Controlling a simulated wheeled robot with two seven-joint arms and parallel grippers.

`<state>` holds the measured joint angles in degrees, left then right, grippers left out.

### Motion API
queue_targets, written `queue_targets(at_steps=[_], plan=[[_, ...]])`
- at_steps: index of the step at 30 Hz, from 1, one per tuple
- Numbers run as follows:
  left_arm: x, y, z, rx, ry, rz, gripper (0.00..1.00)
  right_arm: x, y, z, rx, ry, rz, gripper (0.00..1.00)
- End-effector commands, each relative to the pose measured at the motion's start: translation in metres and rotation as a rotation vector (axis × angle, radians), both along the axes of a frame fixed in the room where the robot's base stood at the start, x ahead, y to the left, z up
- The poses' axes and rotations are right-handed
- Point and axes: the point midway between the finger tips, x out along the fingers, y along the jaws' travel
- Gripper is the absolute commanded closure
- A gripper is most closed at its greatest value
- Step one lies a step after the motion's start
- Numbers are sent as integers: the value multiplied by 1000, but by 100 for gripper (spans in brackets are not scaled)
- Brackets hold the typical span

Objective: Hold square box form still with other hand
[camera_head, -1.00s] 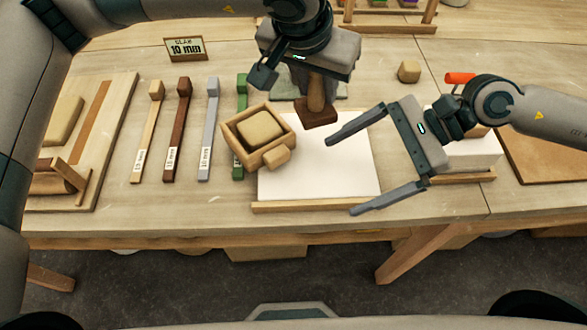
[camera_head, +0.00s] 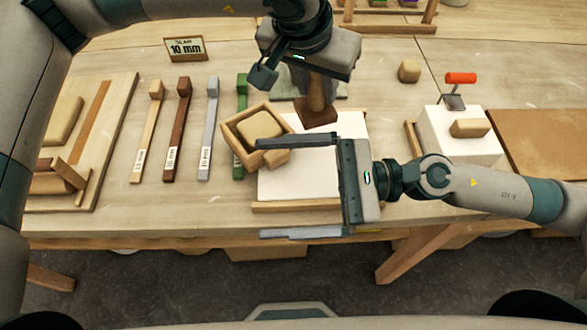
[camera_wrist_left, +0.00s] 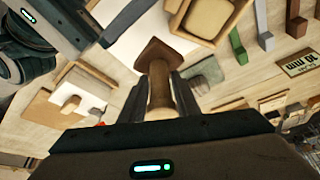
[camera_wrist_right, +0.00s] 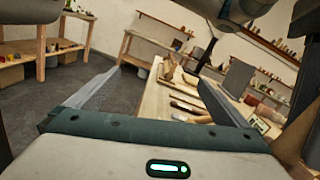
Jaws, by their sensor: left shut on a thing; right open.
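The square wooden box form (camera_head: 232,132) lies turned at an angle over the left part of the white board (camera_head: 325,180), with a lump of clay (camera_head: 262,123) inside. It also shows at the top of the left wrist view (camera_wrist_left: 222,32). My left gripper (camera_head: 318,84) is shut on the handle of a brown wooden tamper (camera_head: 318,112), right of the form. My right gripper (camera_head: 262,189) is open. Its far finger passes over the form's near right corner, partly hiding it; contact cannot be told. Its near finger is in front of the table edge.
A white block (camera_head: 440,135) and a red-handled tool (camera_head: 460,79) are at the right. A small clay piece (camera_head: 409,71) lies at the back.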

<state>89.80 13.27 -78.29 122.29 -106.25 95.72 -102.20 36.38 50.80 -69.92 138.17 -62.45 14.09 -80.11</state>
Motion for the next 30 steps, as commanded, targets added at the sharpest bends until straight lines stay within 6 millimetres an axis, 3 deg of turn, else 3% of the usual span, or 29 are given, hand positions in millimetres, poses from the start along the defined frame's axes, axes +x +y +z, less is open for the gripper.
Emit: queue_targets(at_steps=[6,14,22,30], plan=[[0,0,0,0,-1,0,99,7,19,8,160,27,-159,0],[0,0,0,0,-1,0,99,27,25,3,268,78,-407,0],[0,0,0,0,-1,0,99,45,15,-26,269,163,-695,0],[0,0,1,0,-1,0,99,62,-14,-57,157,224,-949,0]])
